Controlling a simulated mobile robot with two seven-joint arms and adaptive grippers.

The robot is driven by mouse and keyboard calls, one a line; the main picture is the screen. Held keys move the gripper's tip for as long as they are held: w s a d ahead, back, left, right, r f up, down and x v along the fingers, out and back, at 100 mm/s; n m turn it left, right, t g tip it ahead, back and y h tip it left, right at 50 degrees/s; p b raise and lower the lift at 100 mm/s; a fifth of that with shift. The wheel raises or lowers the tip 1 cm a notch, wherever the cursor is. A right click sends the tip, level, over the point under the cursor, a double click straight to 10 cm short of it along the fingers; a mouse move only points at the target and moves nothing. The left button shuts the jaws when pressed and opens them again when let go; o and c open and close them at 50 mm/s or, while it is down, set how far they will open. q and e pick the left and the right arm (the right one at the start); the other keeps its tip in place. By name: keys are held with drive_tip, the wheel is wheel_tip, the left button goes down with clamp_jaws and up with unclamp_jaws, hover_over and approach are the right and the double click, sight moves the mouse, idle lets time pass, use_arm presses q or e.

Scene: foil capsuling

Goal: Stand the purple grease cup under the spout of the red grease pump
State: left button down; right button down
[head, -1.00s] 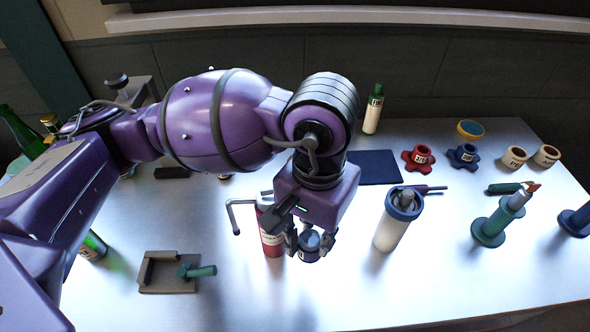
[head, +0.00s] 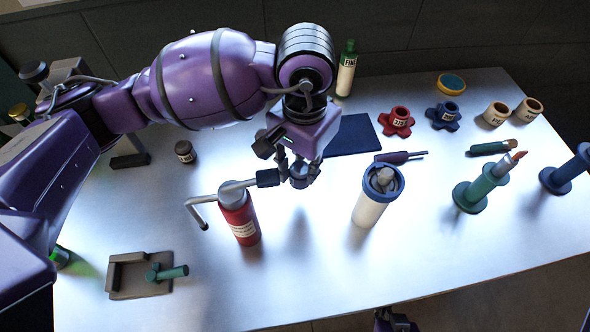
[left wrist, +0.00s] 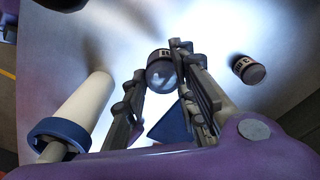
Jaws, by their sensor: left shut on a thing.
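The red grease pump (head: 240,224) stands upright on the table. Its grey spout (head: 199,212) reaches left and bends down; a dark-ended lever (head: 266,178) points right. My left gripper (head: 298,172) is shut on the small dark purplish grease cup (head: 299,180), to the right of and behind the pump. The cup appears held above the table, away from the spout. In the left wrist view, the cup (left wrist: 161,72) with its pale label sits between the fingers (left wrist: 158,82). What seems to be my right gripper (head: 394,322) just shows at the bottom edge; its jaws are unclear.
A white pump with a blue collar (head: 370,211) stands right of my left gripper. A dark labelled jar (head: 184,151) stands behind left. A grey fixture (head: 126,278) lies front left. A dark blue mat (head: 352,137) lies behind. Table below the spout looks clear.

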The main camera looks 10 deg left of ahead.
sight(298, 165)
use_arm(q)
drive_tip(key=w+f, duration=0.1)
drive_tip(key=f, duration=0.1)
drive_tip(key=w+a+f, duration=0.1)
drive_tip(key=w+f, duration=0.1)
drive_tip(key=shift+w+a+f, duration=0.1)
drive_tip(key=shift+w+f, duration=0.05)
drive_tip(key=shift+f, duration=1.6)
drive_tip(key=shift+f, duration=0.2)
drive_tip(key=c, duration=1.8)
unclamp_jaws()
drive_tip(key=shift+c, duration=0.2)
drive_tip(key=o, duration=0.4)
drive_tip(key=shift+o, duration=0.2)
